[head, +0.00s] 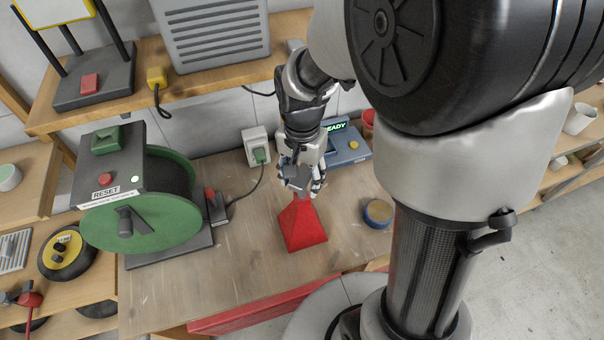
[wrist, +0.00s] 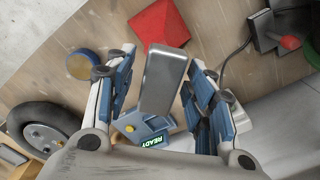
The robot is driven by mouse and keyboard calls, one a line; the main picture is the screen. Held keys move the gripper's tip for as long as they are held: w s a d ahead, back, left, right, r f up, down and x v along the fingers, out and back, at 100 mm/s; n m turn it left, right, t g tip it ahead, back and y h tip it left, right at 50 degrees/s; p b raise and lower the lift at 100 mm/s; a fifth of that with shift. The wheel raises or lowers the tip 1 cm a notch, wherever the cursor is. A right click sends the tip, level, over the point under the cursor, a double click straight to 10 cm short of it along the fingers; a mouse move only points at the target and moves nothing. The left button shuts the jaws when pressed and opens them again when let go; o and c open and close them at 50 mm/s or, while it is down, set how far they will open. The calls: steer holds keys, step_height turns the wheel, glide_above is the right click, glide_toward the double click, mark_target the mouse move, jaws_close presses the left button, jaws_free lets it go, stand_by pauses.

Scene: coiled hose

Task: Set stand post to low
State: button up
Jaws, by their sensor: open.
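A red pyramid-shaped stand (head: 303,226) is on the wooden bench; it also shows at the top of the wrist view (wrist: 158,38). A grey rectangular post (wrist: 165,76) stands up from it, and its upper part shows near my fingers in the head view. My gripper (head: 300,184) is right above the stand, pointing down. In the wrist view my gripper (wrist: 165,62) is open, with one finger on each side of the post in the picture. I see gaps between the post and both fingers. The post's lower end is partly hidden.
A green hose reel (head: 125,225) stands to the left. A blue device (head: 350,145) reading READY is behind the stand, and a blue-and-tan roll (head: 377,213) lies to the right. A small box with a red lever (head: 215,205) and cable is on the left. Bench front is clear.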

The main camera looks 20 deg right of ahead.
step_height(320, 180, up, 12)
stand_by(0.5)
steer(key=shift+c, duration=0.4)
